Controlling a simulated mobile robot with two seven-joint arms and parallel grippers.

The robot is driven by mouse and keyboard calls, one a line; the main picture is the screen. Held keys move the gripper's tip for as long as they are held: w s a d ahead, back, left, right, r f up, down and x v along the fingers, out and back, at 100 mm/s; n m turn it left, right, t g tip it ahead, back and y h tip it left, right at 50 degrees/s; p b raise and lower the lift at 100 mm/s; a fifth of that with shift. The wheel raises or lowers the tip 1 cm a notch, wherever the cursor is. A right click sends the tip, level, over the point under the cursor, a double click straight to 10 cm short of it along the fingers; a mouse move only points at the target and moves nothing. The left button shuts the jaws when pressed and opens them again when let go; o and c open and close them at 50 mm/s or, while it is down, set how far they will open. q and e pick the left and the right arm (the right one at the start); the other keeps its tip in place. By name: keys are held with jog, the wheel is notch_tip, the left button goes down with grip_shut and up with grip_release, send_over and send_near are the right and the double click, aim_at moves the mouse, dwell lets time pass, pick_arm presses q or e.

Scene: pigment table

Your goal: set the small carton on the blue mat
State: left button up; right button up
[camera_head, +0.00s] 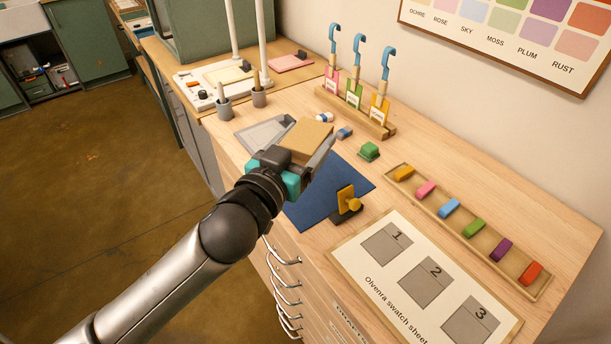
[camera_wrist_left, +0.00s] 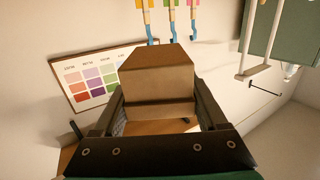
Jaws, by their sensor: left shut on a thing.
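The small carton (camera_head: 307,138) is a plain brown box. My left gripper (camera_head: 305,158) is shut on it and holds it over the far end of the blue mat (camera_head: 302,210), partly hiding that end. In the left wrist view the carton (camera_wrist_left: 158,75) sits between the two fingers of the gripper (camera_wrist_left: 157,112). The gap between carton and mat is hard to judge from the head view. My right gripper is in neither view.
A yellow-handled black block (camera_head: 347,205) stands on the mat's right part. A grey tray (camera_head: 256,135) lies left of the carton.

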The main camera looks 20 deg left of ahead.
pick_arm(q)
jog(key=w+a+r+m+h, duration=0.1)
jog(key=w+a+r+h, duration=0.15)
jog(key=w, duration=0.35)
jog(key=b, duration=0.5)
send_over(322, 187)
jog(key=s+a, duration=0.3)
jog(key=a, duration=0.1)
jog(key=shift+y, duration=0.35)
notch_tip(322, 187, down, 14)
jog(key=shift+f, duration=1.05)
jog(key=shift+f+b, duration=0.75)
jog(key=shift+f, duration=0.9)
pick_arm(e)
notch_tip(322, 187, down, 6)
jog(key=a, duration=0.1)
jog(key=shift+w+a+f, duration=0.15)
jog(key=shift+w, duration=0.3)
pick_arm(q)
jog(key=shift+f, duration=0.15)
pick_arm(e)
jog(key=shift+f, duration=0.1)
pick_arm(q)
jog(key=o, duration=1.4)
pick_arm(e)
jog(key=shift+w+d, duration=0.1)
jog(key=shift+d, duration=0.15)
